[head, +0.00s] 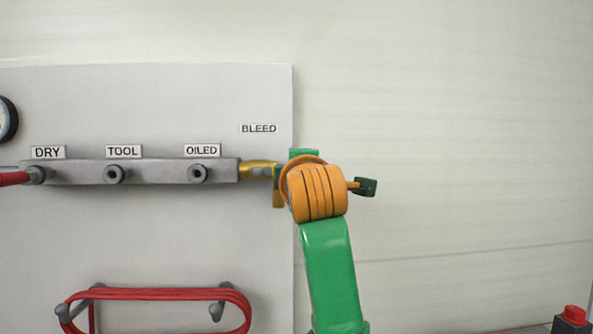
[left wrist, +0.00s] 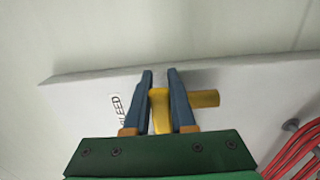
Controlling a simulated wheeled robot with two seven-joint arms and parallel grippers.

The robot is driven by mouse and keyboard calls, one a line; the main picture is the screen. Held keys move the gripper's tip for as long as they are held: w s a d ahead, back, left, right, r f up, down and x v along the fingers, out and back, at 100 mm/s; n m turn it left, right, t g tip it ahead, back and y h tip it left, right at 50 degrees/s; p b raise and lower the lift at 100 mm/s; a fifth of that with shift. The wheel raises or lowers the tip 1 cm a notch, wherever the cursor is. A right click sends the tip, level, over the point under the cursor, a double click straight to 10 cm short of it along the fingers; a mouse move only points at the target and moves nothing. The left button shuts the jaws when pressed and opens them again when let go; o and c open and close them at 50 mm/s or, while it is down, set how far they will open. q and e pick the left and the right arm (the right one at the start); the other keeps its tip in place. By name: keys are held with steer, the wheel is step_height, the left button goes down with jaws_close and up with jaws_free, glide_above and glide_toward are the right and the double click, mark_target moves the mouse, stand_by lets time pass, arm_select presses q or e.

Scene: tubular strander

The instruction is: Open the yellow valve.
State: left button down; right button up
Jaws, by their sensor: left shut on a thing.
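The yellow valve (head: 258,170) is at the right end of the grey manifold, below the BLEED label. Part of its yellow handle (head: 278,198) shows beside my left arm, crosswise to the valve body; the rest is hidden behind my orange wrist. In the left wrist view, the two blue fingers of my left gripper (left wrist: 161,85) are on either side of the yellow handle (left wrist: 160,112) and shut on it. The yellow valve body (left wrist: 206,98) sticks out to the right past the fingers. My right gripper is not in view.
The grey manifold (head: 140,173) has several ports labelled DRY, TOOL and OILED, with a red hose (head: 12,179) at its left end. A coiled red hose (head: 155,294) hangs below on the panel (head: 150,240). The wall right of the panel is clear. A red button box (head: 573,318) is at bottom right.

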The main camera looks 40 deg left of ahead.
arm_select(q)
steer(key=c, duration=0.9)
jaws_free()
steer(key=shift+o, duration=0.8)
steer(key=shift+a+f, duration=0.1)
steer(key=b+v, duration=0.2)
steer(key=v, duration=0.5)
steer(key=shift+b, duration=0.4)
